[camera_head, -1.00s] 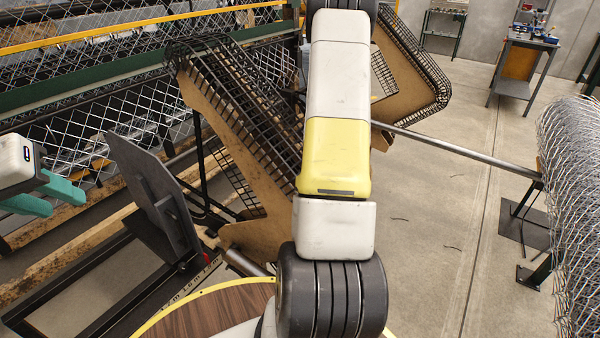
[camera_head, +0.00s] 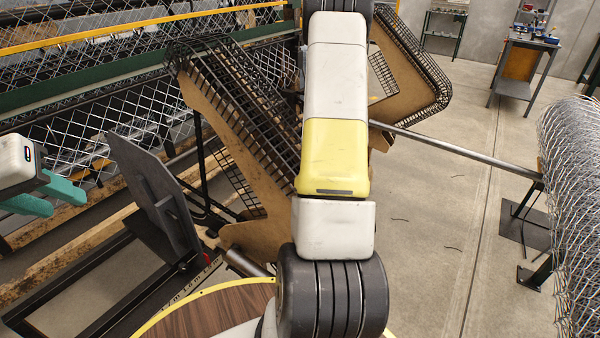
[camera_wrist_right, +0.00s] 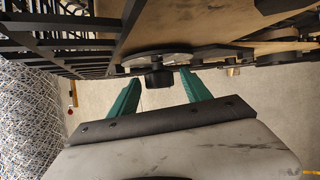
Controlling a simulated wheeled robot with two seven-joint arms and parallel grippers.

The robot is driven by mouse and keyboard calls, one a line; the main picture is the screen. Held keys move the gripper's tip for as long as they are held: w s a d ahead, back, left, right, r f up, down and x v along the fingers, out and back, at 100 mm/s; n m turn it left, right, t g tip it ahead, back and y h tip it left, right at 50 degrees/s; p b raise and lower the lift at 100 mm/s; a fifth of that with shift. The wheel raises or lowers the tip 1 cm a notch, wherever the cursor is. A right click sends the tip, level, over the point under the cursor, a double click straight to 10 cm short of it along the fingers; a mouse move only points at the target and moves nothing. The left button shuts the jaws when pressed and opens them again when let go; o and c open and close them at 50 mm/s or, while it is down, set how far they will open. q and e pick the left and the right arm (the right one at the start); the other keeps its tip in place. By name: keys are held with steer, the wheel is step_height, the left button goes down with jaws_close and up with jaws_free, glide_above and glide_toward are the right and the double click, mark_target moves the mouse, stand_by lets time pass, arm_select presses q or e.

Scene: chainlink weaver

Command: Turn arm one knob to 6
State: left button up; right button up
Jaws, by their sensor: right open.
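A dark round knob (camera_wrist_right: 159,80) shows in the right wrist view below a grey disc (camera_wrist_right: 158,60) on the edge of a tan board. I cannot read any numbers or pointer on it, nor tell for sure that it is the arm one knob. My right gripper (camera_wrist_right: 160,77) has its two teal fingers apart, one on each side of the knob in the picture; no contact is visible. In the head view my right arm hides that gripper and the knob. My left gripper (camera_head: 48,193) is at the left edge, teal fingers apart, empty.
Tan boards with black wire grids (camera_head: 225,115) stand around my right arm. A dark tilted plate (camera_head: 145,190) stands right of my left gripper. A metal rod (camera_head: 450,150) runs toward a wire mesh roll (camera_head: 575,210) at the right. The floor between is mostly clear.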

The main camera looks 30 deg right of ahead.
steer(key=v, duration=0.7)
steer(key=shift+w+r, duration=0.15)
steer(key=shift+r, duration=0.2)
steer(key=shift+o, duration=0.2)
